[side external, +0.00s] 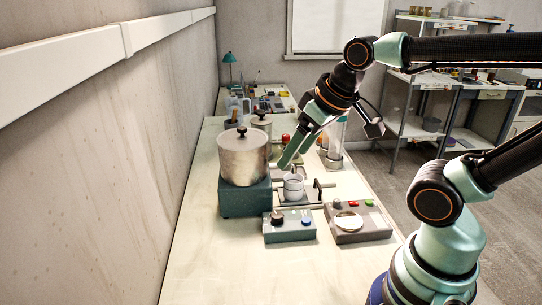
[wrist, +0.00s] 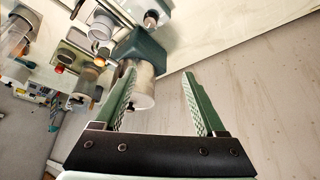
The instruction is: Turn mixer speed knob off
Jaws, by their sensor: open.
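A metal pot (side external: 243,160) with a black lid knob stands on a dark teal mixer base (side external: 246,198). In front of it sits a grey-teal control box (side external: 290,229) with a dark round knob (side external: 277,216) and a blue button. I cannot tell the knob's setting. My gripper (side external: 288,160) is open and empty, above the bench to the right of the pot and apart from the control box. In the wrist view, its spread fingers (wrist: 158,75) have wall behind them. The pot (wrist: 141,88) and base (wrist: 139,45) show beside and behind the left finger.
A second box (side external: 357,233) with red and green buttons and a pale round dial sits right of the control box. A small white cup (side external: 293,187) stands behind both boxes. A clear cylinder (side external: 334,145) stands farther back. The near bench is clear.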

